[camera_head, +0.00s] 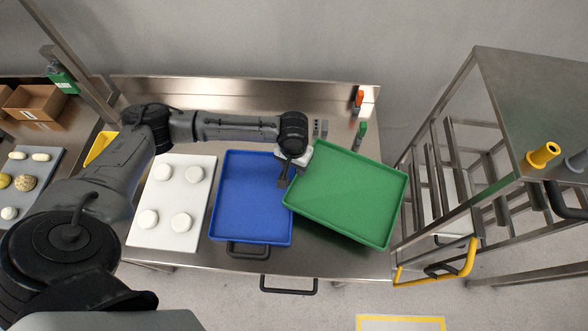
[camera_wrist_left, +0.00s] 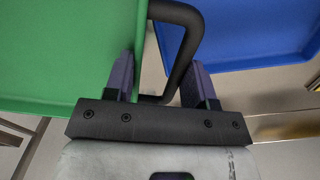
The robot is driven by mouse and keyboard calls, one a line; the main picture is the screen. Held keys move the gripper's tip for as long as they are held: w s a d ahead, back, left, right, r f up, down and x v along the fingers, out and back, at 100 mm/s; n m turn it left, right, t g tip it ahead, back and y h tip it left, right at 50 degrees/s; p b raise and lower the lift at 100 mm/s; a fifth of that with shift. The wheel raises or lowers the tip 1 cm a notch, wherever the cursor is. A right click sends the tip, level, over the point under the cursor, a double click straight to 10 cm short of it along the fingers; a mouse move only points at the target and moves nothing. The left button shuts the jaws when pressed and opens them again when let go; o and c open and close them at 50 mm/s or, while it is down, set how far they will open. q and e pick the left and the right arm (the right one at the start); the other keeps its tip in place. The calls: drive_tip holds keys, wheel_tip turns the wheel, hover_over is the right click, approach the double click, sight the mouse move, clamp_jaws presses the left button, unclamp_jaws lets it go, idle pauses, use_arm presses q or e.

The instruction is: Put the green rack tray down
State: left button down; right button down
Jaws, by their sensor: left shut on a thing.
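The green rack tray (camera_head: 350,195) is at the right end of the steel table, turned at an angle, its left corner overlapping the blue tray's right edge in the head view. It seems held above the tabletop, but its height is hard to tell. My left gripper (camera_head: 285,180) is at the tray's left side. In the left wrist view, the fingers of my left gripper (camera_wrist_left: 158,82) are on either side of the black handle (camera_wrist_left: 180,14) of the green tray (camera_wrist_left: 65,50), shut on it. My right gripper is not in view.
A blue tray (camera_head: 252,197) lies beside it, then a white board (camera_head: 172,200) with several white dough pieces. A steel rack (camera_head: 470,170) with a yellow handle stands close on the right. Small bottles (camera_head: 360,115) stand behind. Bare table shows in front of the green tray.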

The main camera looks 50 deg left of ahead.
use_arm(q)
wheel_tip(320, 180, down, 3)
drive_tip(key=shift+f, duration=0.1)
idle(0.3)
drive_tip(key=shift+f, duration=0.1)
drive_tip(key=shift+f, duration=0.35)
drive_tip(key=shift+c, duration=2.3)
unclamp_jaws()
